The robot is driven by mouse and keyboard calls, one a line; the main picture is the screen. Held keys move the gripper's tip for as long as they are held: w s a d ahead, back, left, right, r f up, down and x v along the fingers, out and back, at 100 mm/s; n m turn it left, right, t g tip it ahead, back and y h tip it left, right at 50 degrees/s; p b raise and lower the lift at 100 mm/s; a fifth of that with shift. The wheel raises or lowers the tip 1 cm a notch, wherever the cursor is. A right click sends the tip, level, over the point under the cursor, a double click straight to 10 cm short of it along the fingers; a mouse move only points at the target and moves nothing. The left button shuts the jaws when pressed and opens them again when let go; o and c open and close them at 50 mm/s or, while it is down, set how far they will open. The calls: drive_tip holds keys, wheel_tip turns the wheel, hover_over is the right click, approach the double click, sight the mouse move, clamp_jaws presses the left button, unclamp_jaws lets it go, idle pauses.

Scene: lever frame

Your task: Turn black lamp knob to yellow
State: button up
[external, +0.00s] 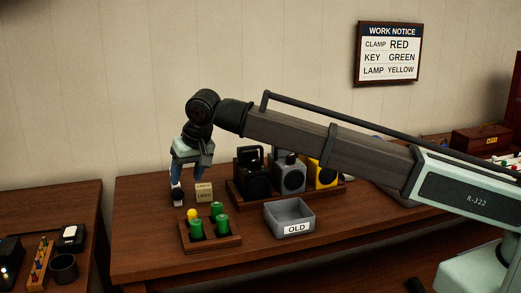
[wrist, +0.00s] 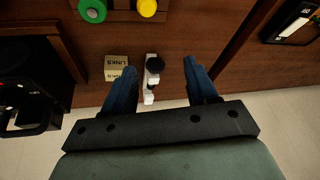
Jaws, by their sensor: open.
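The black lamp (external: 252,181) stands on a wooden tray at the left end of a row with a grey and a yellow lamp. A black body that looks like this lamp (wrist: 30,88) is at the left of the wrist view. I cannot make out its knob's setting. My gripper (external: 177,188) points down, left of the lamps and apart from them.
The work notice (external: 389,54) reads clamp red, key green, lamp yellow. A small LINKS box (external: 203,193) is beside my gripper. A wooden holder (external: 211,247) bears green and yellow cylinders. A grey OLD bin (external: 290,217) stands before the lamps. The table's left edge is near.

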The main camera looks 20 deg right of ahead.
drive_tip(key=s+a+f+n+t+y, duration=0.1)
drive_tip(key=s+a+f+n+y, duration=0.1)
drive_tip(key=s+a+f, duration=0.3)
drive_tip(key=s+a+n, duration=0.1)
drive_tip(key=s+a, duration=0.1)
drive_tip(key=a, duration=0.2)
drive_tip(key=shift+s+a+f, duration=0.3)
drive_tip(key=shift+s, duration=0.05)
drive_tip(key=shift+w, duration=0.1)
drive_tip(key=c, duration=0.3)
drive_tip(key=w+d+r+m+t, duration=0.1)
drive_tip(key=w+d+r+m, duration=0.1)
drive_tip(key=w+d+r, duration=0.75)
drive_tip(key=w+d+r+m+t, duration=0.1)
drive_tip(key=w+d+r+m, duration=0.1)
drive_tip(key=w+d+r, duration=1)
drive_tip(key=m+g+h, duration=0.4)
drive_tip(key=m+g, duration=0.3)
hover_over(255, 160)
wheel_tip(255, 160, down, 4)
drive_tip(key=shift+n, duration=0.3)
wheel_tip(255, 160, down, 13)
drive_tip(key=shift+f, duration=0.2)
